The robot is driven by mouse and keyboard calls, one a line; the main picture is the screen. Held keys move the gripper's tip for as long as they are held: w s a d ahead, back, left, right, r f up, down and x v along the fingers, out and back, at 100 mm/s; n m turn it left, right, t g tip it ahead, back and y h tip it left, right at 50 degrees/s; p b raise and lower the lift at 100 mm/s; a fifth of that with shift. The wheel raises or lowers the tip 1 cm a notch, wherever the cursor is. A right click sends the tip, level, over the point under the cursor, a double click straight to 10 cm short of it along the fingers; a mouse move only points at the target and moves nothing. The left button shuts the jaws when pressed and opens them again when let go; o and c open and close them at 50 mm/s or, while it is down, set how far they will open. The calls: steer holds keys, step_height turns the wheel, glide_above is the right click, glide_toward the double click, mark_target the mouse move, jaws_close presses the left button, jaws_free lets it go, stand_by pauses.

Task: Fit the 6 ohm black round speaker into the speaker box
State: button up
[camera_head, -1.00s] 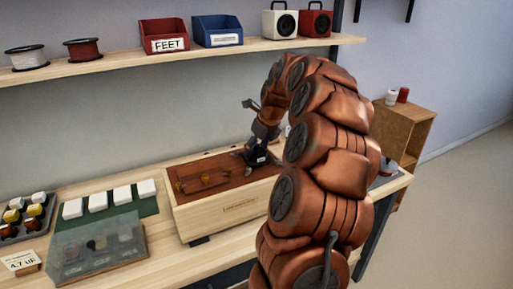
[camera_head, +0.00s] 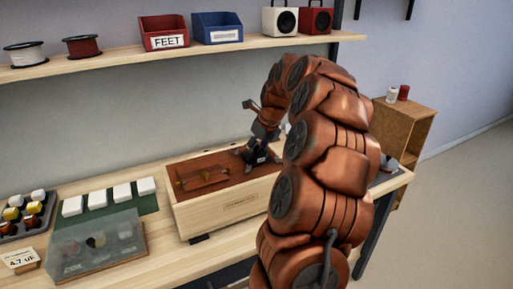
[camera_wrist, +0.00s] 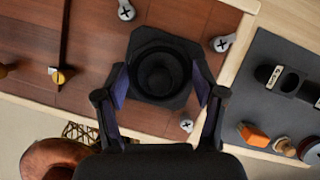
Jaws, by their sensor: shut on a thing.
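The speaker box (camera_head: 240,207) is a pale wooden case on the bench with a red-brown inner face; its pale rim (camera_wrist: 240,70) also shows in the wrist view. The black speaker (camera_wrist: 158,70) has a round cone and a frame with cut corners. My gripper (camera_wrist: 160,88) is shut on the speaker, one finger at each side. In the head view my gripper (camera_head: 257,155) is at the right part of the box. Silver cross-marked fasteners (camera_wrist: 222,43) surround the speaker. I cannot tell whether the speaker is seated or just above the face.
A dark tray (camera_wrist: 278,85) with small parts lies right of the box in the wrist view. A thin rod (camera_wrist: 63,45) lies along the inner face. A clear-covered case (camera_head: 98,245) and white blocks (camera_head: 97,200) stand to the left. A shelf (camera_head: 110,64) runs above.

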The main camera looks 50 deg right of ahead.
steer(key=shift+f, duration=0.1)
steer(key=o, duration=1.5)
steer(key=shift+o, duration=0.2)
steer(key=v, duration=1.2)
steer(key=s+a+f+n+g+y+p, duration=0.1)
steer(key=s+a+n, duration=0.1)
steer(key=a+n, duration=0.9)
steer(key=s+a+f+n+g+p, duration=0.15)
steer(key=a+n, duration=0.45)
steer(key=a, duration=0.9)
steer(key=s+a+f+n+g, duration=0.1)
steer(key=s+a+f+n, duration=0.1)
steer(key=s+n, duration=0.4)
steer(key=s+a+f+n+g+p, duration=0.1)
steer(key=s+a+f+n, duration=0.2)
steer(key=s+a+n, duration=0.2)
steer(key=s+a+f+n+g+h+p, duration=0.1)
steer(key=s+a+f+n+g, duration=0.1)
steer(key=s+n, duration=0.6)
steer(key=s+a+f, duration=0.1)
steer(key=s+a, duration=0.1)
steer(key=s, duration=0.1)
steer(key=shift+a, duration=0.2)
